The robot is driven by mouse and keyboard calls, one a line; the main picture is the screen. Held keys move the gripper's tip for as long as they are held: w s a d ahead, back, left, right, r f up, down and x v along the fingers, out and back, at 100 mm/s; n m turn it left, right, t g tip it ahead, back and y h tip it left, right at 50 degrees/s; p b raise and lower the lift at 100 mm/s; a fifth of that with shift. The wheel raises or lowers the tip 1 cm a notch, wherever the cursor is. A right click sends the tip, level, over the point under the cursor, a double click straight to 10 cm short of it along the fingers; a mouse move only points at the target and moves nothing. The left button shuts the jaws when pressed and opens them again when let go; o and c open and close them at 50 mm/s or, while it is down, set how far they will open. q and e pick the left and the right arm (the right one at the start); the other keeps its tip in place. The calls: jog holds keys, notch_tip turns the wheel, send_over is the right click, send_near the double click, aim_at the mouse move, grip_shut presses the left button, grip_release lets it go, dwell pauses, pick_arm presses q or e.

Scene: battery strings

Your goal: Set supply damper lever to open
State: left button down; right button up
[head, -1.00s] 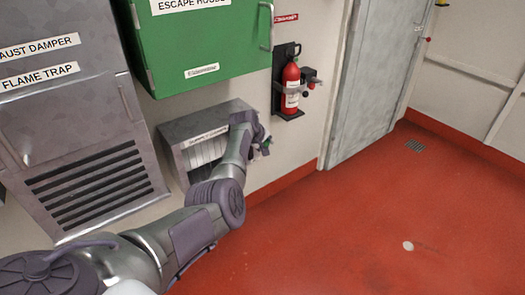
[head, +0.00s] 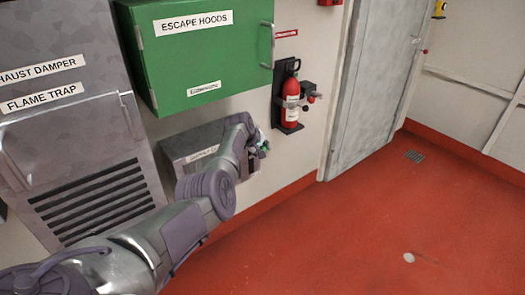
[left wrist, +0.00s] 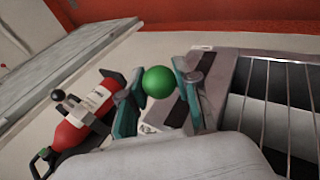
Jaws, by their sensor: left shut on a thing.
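The supply damper is a grey box (head: 192,138) low on the wall in the head view, its label partly hidden by my left arm. In the left wrist view its grey side plate (left wrist: 221,70) with a dark slot shows beside the barred front. The lever's round green knob (left wrist: 158,82) sits between the two fingers of my left gripper (left wrist: 157,88), which is shut on it. In the head view the left gripper (head: 262,146) is at the box's right side, and the knob is mostly hidden. The lever's shaft is hard to make out. My right gripper is out of view.
A green escape hoods cabinet (head: 205,55) hangs just above the box. A red fire extinguisher (head: 291,103) is on the wall to the right, close to the gripper in the wrist view. A grey louvred unit (head: 60,110) stands left. The red floor (head: 360,220) is clear.

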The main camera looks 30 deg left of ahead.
pick_arm(q)
jog(key=shift+w+a+r, duration=0.2)
jog(key=shift+a+r, duration=0.15)
jog(key=shift+r, duration=0.05)
jog(key=c, duration=0.9)
grip_release()
jog(key=shift+o, duration=0.4)
jog(key=shift+f, duration=0.15)
jog(key=shift+s+d+f, duration=0.1)
jog(key=shift+d, duration=0.05)
jog(key=v, duration=1.2)
